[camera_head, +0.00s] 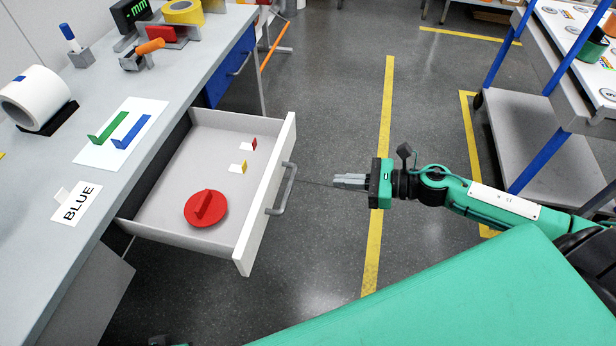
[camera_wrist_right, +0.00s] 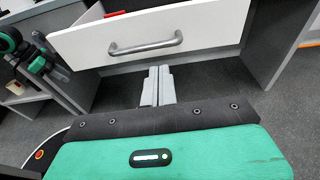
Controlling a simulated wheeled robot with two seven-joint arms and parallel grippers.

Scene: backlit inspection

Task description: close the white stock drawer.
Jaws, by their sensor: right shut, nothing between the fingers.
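The white stock drawer (camera_head: 262,215) stands pulled out from under the grey workbench, its front panel facing right. A grey bar handle (camera_head: 283,188) is on the front. In the right wrist view the drawer front (camera_wrist_right: 205,25) and its handle (camera_wrist_right: 146,46) lie just beyond the fingers. My right gripper (camera_head: 338,181) is shut and empty, right of the handle and apart from it, with its fingers pointing at the front. Its fingers also show in the wrist view (camera_wrist_right: 158,86). My left arm's hand (camera_wrist_right: 50,66) seems to show at the left of the wrist view, its jaws unclear.
In the drawer lie a red round piece (camera_head: 206,208) and small red and yellow tabs. The bench (camera_head: 130,75) holds a white roll (camera_head: 38,97), a BLUE card (camera_head: 78,204) and tools. A wheeled cart (camera_head: 545,150) stands right. The floor between is clear.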

